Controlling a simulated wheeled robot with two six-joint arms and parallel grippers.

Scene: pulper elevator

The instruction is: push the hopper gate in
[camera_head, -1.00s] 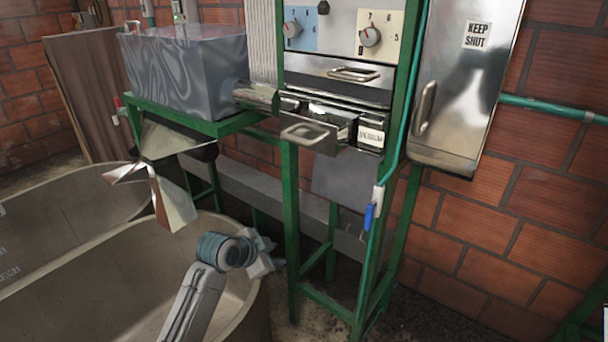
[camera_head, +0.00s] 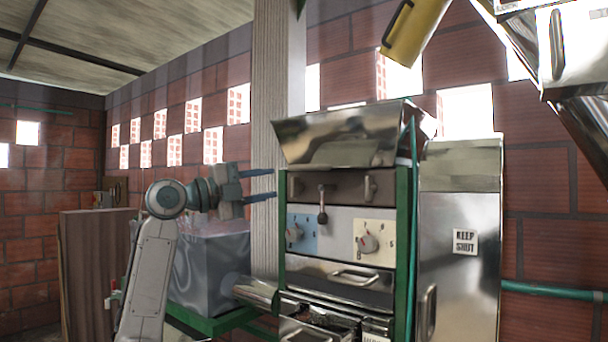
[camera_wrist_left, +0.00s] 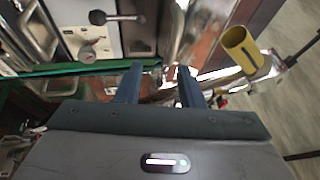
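The machine's hopper (camera_head: 345,135) is a shiny metal trough on top of the green frame. Below it is a dark panel (camera_head: 345,188) with two upright handles. Between them a short rod with a dark knob (camera_head: 322,217) sticks out, which looks like the hopper gate's pull. What seems to be the same knob shows in the left wrist view (camera_wrist_left: 97,17). My left gripper (camera_head: 274,183) is raised left of the panel, its two fingers apart and empty. In the left wrist view the fingers (camera_wrist_left: 160,70) touch nothing visible. My right gripper is not in view.
Two dials, on a blue plate (camera_head: 302,232) and a cream plate (camera_head: 375,240), sit below the panel. A grey post (camera_head: 277,80) stands behind my gripper. A metal cabinet (camera_head: 460,200) is at the right. A yellow cylinder (camera_head: 418,30) hangs above.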

